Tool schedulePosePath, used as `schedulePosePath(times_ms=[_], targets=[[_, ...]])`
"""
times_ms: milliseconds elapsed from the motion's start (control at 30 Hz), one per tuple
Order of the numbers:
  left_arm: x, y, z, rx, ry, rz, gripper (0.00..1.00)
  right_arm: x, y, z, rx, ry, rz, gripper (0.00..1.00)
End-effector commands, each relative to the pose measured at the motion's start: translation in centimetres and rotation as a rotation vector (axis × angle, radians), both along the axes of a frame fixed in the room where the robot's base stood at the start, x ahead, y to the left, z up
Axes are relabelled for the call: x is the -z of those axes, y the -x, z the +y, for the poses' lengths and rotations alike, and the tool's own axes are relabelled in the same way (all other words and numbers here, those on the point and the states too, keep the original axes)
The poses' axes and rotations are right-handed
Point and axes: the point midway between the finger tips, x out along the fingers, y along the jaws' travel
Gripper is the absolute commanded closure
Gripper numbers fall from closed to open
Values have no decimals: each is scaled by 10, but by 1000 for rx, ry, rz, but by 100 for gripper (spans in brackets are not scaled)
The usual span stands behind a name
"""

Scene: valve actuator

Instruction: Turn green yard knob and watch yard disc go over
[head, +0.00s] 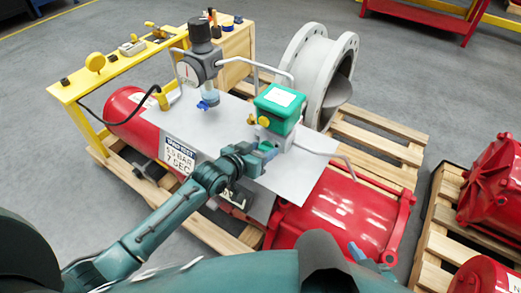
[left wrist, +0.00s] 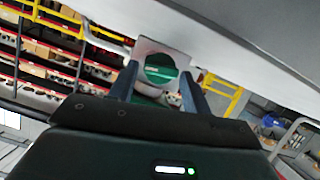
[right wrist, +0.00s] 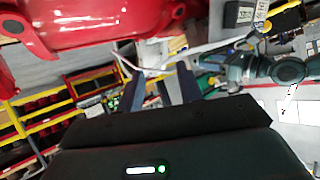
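A small green knob (head: 268,147) is on the front of the grey unit below the green box (head: 280,98) with a white label. In the left wrist view it is a round green face (left wrist: 160,68) in a pale grey square surround. My left gripper (head: 258,154) is at the knob. Its fingers (left wrist: 159,84) stand apart on either side of the green face, with narrow gaps showing. My right gripper (right wrist: 160,84) is open with nothing between its fingers.
A gauge with a black-topped regulator (head: 200,58) stands to the left on the grey plate (head: 225,120). Thin grey pipes cross nearby. The red actuator cylinder (head: 335,210) and a grey flanged pipe (head: 318,70) rest on a wooden pallet.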

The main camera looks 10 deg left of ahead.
Motion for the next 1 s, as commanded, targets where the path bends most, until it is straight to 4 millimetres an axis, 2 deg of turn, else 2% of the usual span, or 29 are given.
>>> schedulePosePath(times_ms=[33, 400, 700, 1000], targets=[[0, 0, 0, 0, 0, 0, 56, 0, 0, 0, 0, 0, 0, 64], [0, 0, 0, 0, 0, 0, 85, 0, 0, 0, 0, 1, 0, 64], [-3, 1, -2, -2, -134, -51, 85, -20, 1, -3, -7, 40, -2, 64], [0, 1, -2, 0, -181, -73, 84, -11, 4, -3, -19, 60, 14, 64]])
